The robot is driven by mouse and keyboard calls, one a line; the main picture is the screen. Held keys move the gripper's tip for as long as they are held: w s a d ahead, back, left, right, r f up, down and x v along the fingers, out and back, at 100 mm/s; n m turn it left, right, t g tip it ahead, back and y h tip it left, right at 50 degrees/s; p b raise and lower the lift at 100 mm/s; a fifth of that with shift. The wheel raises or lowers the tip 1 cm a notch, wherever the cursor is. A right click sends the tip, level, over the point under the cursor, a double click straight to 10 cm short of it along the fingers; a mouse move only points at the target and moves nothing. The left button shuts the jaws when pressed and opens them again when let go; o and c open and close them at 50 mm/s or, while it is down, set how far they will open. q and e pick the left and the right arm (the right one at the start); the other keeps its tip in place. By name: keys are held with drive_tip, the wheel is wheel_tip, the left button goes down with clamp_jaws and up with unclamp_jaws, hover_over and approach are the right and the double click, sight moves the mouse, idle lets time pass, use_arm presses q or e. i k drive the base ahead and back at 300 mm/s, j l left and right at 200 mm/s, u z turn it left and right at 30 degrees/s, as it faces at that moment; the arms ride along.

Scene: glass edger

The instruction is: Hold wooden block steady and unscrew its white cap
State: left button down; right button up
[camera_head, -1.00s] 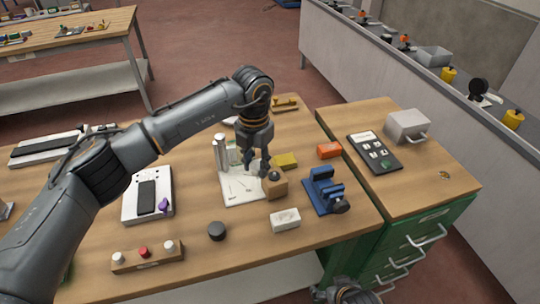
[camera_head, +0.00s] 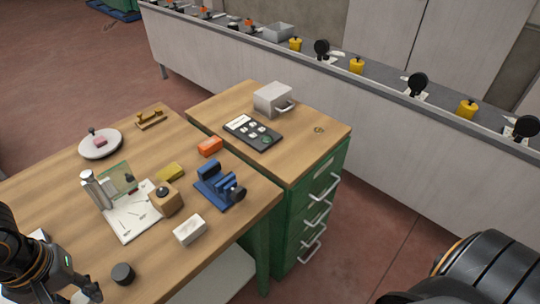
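A small wooden block (camera_head: 165,201) with a dark rounded knob on top stands at the right edge of a white plate on the workbench. I see no white cap on it. The long wooden block with white and red caps from the earlier frame is out of view now. My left gripper (camera_head: 84,291) is at the bottom left, apart from the small block and partly cut off by the frame; its opening is unclear. My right arm fills the bottom right corner, and its gripper is out of view.
The white plate (camera_head: 121,222) carries metal cylinders and a glass pane. A green drawer cabinet (camera_head: 312,205) adjoins the bench.

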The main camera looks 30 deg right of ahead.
sight(164, 198)
drive_tip(key=i+l, duration=0.1)
drive_tip(key=l, duration=0.35)
drive_tip(key=i+l, duration=0.1)
drive_tip(key=l, duration=0.4)
drive_tip(key=i+l, duration=0.1)
drive_tip(key=l, duration=0.35)
drive_tip(key=i+l, duration=0.1)
drive_tip(key=l, duration=0.4)
drive_tip(key=i+l, duration=0.1)
drive_tip(key=l, duration=0.35)
drive_tip(key=i+l, duration=0.1)
drive_tip(key=l, duration=0.35)
drive_tip(key=u, duration=0.05)
